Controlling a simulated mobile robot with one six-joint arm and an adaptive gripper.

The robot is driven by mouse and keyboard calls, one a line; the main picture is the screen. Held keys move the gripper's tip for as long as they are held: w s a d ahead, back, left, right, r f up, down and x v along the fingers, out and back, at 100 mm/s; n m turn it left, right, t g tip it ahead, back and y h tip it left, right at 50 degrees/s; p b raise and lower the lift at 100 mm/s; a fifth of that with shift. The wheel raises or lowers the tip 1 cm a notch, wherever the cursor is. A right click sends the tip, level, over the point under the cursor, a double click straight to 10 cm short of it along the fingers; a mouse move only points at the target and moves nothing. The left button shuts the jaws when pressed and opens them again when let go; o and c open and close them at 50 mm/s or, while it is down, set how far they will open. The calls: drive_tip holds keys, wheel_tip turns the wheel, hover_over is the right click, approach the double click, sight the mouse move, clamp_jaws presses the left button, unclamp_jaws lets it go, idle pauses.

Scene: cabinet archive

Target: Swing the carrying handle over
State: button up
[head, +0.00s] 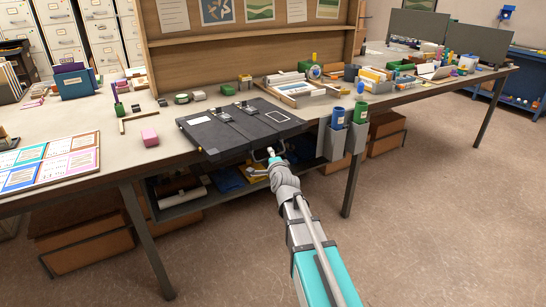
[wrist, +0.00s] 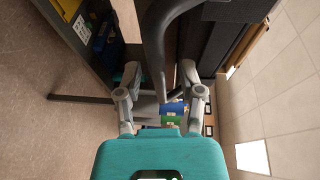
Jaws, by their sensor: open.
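A flat black case (head: 240,127) with straps and a white-outlined label lies on the worktable, its front edge at the table's edge. Its carrying handle (wrist: 153,40), a curved dark grey tube, hangs at the case's front side. In the head view the handle is small and partly covered by my gripper (head: 273,157). In the wrist view my gripper (wrist: 161,76) is open, with one finger on each side of the handle's tube. I cannot tell whether either finger touches it. The dark case side (wrist: 208,45) shows to the right of the handle.
Blue and green cups (head: 338,118) stand in grey holders on the table front, right of the case. A pink block (head: 150,137) and colored cards (head: 48,169) lie to the left. A lower shelf (head: 205,197) with items sits beneath. The floor at right is clear.

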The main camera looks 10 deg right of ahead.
drive_tip(key=shift+d, duration=0.1)
clamp_jaws()
drive_tip(key=shift+s+d+r+n+g+p, duration=0.2)
drive_tip(key=shift+g+p, duration=0.35)
drive_tip(key=shift+p, duration=0.55)
drive_tip(key=shift+s+r+n+g+p, duration=0.1)
drive_tip(key=shift+r+n+g+p, duration=0.15)
drive_tip(key=shift+g+p, duration=0.55)
drive_tip(key=shift+s+d+r+n+g+h+p, duration=0.1)
drive_tip(key=shift+r+n+g+h+p, duration=0.35)
drive_tip(key=shift+g+p, duration=1.4)
drive_tip(key=shift+s+d+r+n+g+h+p, duration=0.2)
drive_tip(key=shift+r+g+h+p, duration=0.55)
drive_tip(key=shift+p, duration=2.15)
drive_tip(key=shift+a+r+n+g+h+p, duration=0.1)
drive_tip(key=shift+r+n+g+h+p, duration=0.25)
drive_tip(key=shift+g+p, duration=1.55)
drive_tip(key=shift+t+p, duration=0.25)
drive_tip(key=shift+p, duration=0.25)
